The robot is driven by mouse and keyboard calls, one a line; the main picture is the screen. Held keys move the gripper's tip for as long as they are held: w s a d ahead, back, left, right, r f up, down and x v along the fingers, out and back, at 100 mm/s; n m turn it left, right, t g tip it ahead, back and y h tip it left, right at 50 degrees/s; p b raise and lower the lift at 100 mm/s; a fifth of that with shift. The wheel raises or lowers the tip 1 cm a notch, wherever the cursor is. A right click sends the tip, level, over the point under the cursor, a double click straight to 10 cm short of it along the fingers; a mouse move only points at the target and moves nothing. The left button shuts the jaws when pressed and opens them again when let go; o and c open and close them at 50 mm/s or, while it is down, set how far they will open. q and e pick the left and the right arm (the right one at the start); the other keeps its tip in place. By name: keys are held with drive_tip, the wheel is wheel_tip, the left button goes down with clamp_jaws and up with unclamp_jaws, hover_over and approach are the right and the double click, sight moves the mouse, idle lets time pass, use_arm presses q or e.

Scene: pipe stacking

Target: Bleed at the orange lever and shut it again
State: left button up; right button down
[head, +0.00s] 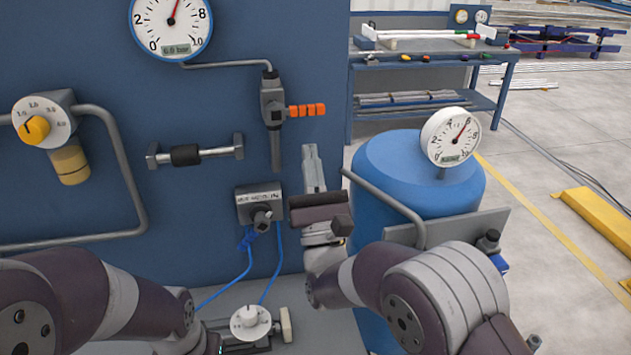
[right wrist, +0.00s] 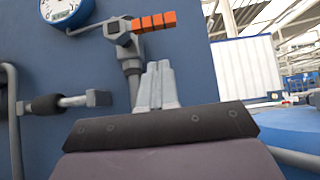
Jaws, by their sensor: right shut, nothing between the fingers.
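The orange lever (head: 306,110) sticks out level to the right from a grey valve (head: 272,102) on the blue panel. A short pipe hangs down below the valve. The lever also shows at the top of the right wrist view (right wrist: 153,22). My right gripper (head: 314,165) is shut and empty, its fingers pointing up, below and slightly right of the lever and apart from it. Its closed fingers show in the right wrist view (right wrist: 157,85), below the lever. My left arm comes in at the lower left; its gripper is low and partly hidden, its jaws unclear.
A round gauge (head: 171,22) above reads about 6 bar. A yellow-knobbed regulator (head: 48,130) is at the left. A grey block (head: 259,203) with blue hoses sits below the valve. A blue tank (head: 385,165) with a gauge (head: 450,137) stands right. A workbench (head: 430,62) is behind.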

sight(295, 111)
wheel_tip(295, 111, up, 4)
drive_tip(key=shift+w+r+p, duration=0.15)
drive_tip(key=shift+r+p, duration=0.05)
drive_tip(key=shift+p, duration=0.6)
drive_tip(key=shift+a+n+y, duration=0.1)
drive_tip(key=shift+n+y, duration=0.2)
drive_tip(key=shift+y, duration=0.1)
